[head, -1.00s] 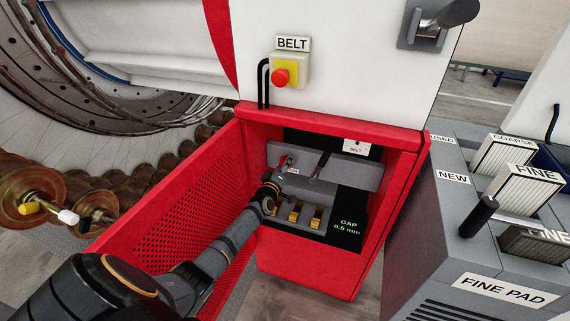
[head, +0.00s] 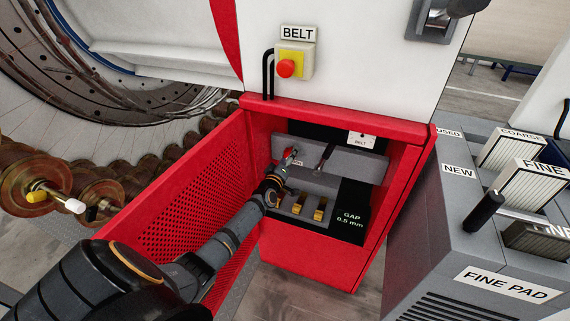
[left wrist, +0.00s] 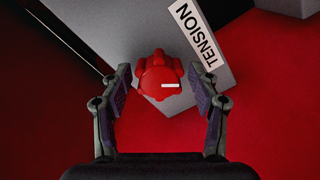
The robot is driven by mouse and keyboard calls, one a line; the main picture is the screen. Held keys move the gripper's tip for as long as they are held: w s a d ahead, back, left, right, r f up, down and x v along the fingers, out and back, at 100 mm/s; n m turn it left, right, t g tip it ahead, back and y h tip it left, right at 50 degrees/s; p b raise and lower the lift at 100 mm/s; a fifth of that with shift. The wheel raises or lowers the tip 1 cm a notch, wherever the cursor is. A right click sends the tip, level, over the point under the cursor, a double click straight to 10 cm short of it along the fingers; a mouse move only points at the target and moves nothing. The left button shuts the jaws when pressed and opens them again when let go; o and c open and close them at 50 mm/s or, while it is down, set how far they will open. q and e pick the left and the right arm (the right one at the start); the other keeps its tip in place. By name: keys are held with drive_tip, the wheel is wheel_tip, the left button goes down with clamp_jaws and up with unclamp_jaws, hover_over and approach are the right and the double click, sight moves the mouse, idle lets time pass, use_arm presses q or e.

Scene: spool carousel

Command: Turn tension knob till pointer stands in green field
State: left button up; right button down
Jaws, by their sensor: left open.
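The red tension knob (left wrist: 160,72) is in the middle of the left wrist view, with a short white mark on its face. A white TENSION label (left wrist: 194,35) is beside it on a grey panel. My left gripper (left wrist: 163,98) is open, with one finger on each side of the knob and a visible gap on both sides. In the head view my left gripper (head: 284,164) is inside the open red cabinet, at the left part of the grey panel (head: 355,165). I cannot make out the pointer or the green field. My right gripper is not in view.
The perforated red door (head: 180,205) stands open along my left arm. Right of the knob are a black lever (head: 325,157), brass pieces (head: 319,208) and a GAP display (head: 350,218). A red BELT button (head: 286,68) is above. A grey pad stand (head: 455,225) is at the right.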

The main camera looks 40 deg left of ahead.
use_arm(q)
drive_tip(key=v, duration=1.1)
drive_tip(key=shift+s, duration=0.3)
drive_tip(key=shift+f, duration=0.15)
